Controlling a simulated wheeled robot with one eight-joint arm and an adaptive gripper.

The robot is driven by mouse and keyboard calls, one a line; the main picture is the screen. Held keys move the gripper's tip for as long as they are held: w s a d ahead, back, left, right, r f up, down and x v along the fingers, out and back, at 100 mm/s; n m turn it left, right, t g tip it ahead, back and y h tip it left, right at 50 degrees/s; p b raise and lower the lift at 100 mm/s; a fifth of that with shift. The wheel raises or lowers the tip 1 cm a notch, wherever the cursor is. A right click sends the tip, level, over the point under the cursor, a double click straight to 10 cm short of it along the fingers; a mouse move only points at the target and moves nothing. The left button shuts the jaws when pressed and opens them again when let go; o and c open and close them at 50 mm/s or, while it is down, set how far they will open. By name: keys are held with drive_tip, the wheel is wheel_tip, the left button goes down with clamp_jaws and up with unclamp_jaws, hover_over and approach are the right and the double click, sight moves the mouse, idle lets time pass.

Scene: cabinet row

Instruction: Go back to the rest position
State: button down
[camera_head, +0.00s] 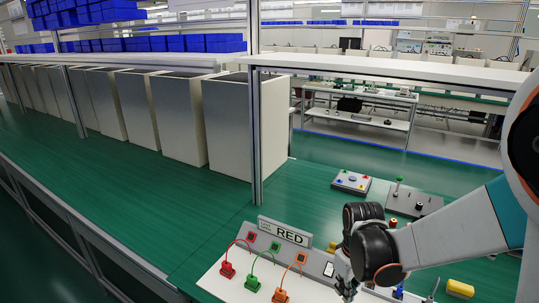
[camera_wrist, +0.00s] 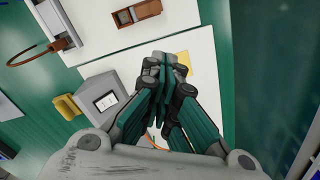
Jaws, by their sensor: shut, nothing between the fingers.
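My gripper (camera_head: 346,286) hangs over the white panel at the lower right of the head view, its fingers partly hidden by the dark wrist. In the wrist view my gripper (camera_wrist: 168,62) has its fingers together with nothing between them, above the white panel (camera_wrist: 200,48). I cannot tell how high it is above the panel. My arm reaches in from the right edge of the head view.
A grey button box (camera_head: 351,182) and joystick box (camera_head: 414,202) stand behind. Tall cabinets (camera_head: 178,117) line the green bench at left.

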drive_tip(key=s+r+m+t, duration=0.5)
drive_tip(key=s+r, duration=0.7)
drive_tip(key=r, duration=0.5)
drive_tip(key=shift+s+m+t, duration=0.25)
drive_tip(key=shift+m+t, duration=0.15)
drive_tip(key=shift+t, duration=0.6)
drive_tip(key=shift+w+d+r, duration=0.1)
drive_tip(key=shift+w+r, duration=0.05)
drive_tip(key=w+f+n+g+p, duration=0.25)
drive_tip(key=w+n, duration=0.35)
drive_tip(key=w, duration=0.6)
drive_tip(key=w+a+f+n+y+p, duration=0.1)
drive_tip(key=w+f+n+p, duration=0.2)
drive_tip(key=w+f, duration=0.6)
drive_tip(key=f+n+g, duration=0.1)
drive_tip(key=n, duration=0.1)
drive_tip(key=shift+w+f+n+y, duration=0.3)
drive_tip(key=shift+y, duration=0.1)
